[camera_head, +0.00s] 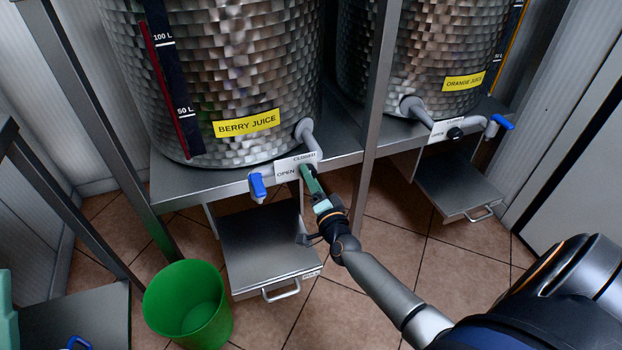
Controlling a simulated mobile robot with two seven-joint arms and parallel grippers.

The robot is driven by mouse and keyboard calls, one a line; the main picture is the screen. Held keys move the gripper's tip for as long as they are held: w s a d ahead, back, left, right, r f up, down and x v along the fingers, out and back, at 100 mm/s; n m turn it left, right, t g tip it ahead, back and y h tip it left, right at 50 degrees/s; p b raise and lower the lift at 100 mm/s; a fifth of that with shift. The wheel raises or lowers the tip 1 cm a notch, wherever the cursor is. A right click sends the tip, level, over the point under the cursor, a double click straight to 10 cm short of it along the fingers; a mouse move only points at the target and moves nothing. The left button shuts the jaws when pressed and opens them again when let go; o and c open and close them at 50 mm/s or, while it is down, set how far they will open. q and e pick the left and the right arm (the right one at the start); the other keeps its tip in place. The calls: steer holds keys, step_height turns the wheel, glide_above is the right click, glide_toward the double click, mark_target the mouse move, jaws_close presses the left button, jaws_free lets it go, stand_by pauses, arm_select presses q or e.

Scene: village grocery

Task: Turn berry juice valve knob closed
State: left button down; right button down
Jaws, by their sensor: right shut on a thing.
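The berry juice tank (220,70) is a hammered metal drum with a yellow "BERRY JUICE" label (246,123). A grey pipe (307,134) comes from its lower right side to a white plate (295,166) marked OPEN on the left and CLOSED on the right. My right gripper (307,174) reaches in from the lower right, with its green fingers at this plate. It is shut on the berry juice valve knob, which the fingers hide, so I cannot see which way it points. A blue tap lever (257,187) hangs left of the plate.
An orange juice tank (440,55) at the right has a black knob (455,133) and a blue tap lever (502,122). A metal post (377,100) stands between the tanks. A low metal step (262,245) and a green bucket (188,305) are below.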

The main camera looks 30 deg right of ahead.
stand_by(0.3)
steer(key=shift+c, duration=1.4)
jaws_free()
steer(key=shift+s, duration=0.1)
arm_select(q)
step_height(320, 180, up, 3)
steer(key=p, duration=0.3)
steer(key=shift+a, duration=0.15)
arm_select(e)
steer(key=v, duration=1.2)
steer(key=shift+s, duration=0.2)
arm_select(q)
steer(key=shift+m, duration=0.4)
arm_select(e)
steer(key=shift+a, duration=0.1)
